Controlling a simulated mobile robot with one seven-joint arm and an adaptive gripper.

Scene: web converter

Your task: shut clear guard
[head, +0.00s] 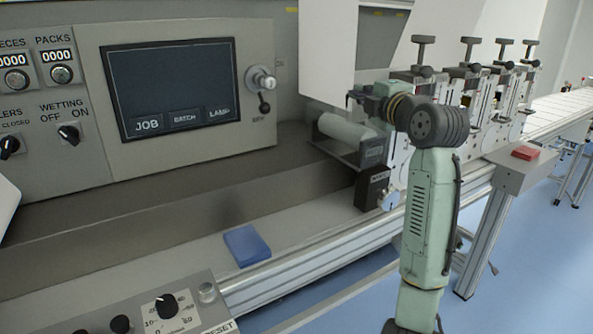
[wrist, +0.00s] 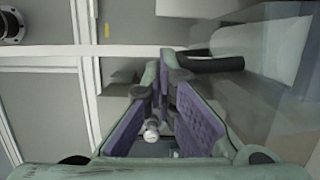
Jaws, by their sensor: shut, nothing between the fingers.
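My gripper (head: 354,98) is at the end of my arm, beside the hanging white sheet and above the pale roller in the head view. In the wrist view, the purple-padded fingers of my gripper (wrist: 165,72) come together at the tips with nothing held. A dark curved bar, which looks like a handle (wrist: 212,64), lies just right of the fingertips; I cannot tell whether they touch. A see-through pane, likely the clear guard (wrist: 262,98), stands to the right in the wrist view. I cannot make out the guard clearly in the head view, so its angle is uncertain.
A white sheet (head: 328,50) hangs left of my gripper. A pale roller (head: 345,131) and a dark block (head: 373,188) sit below. Clamped units with T-handles (head: 470,48) stand to the right. A control panel (head: 185,88) is at left; a blue block (head: 246,245) lies on the ledge.

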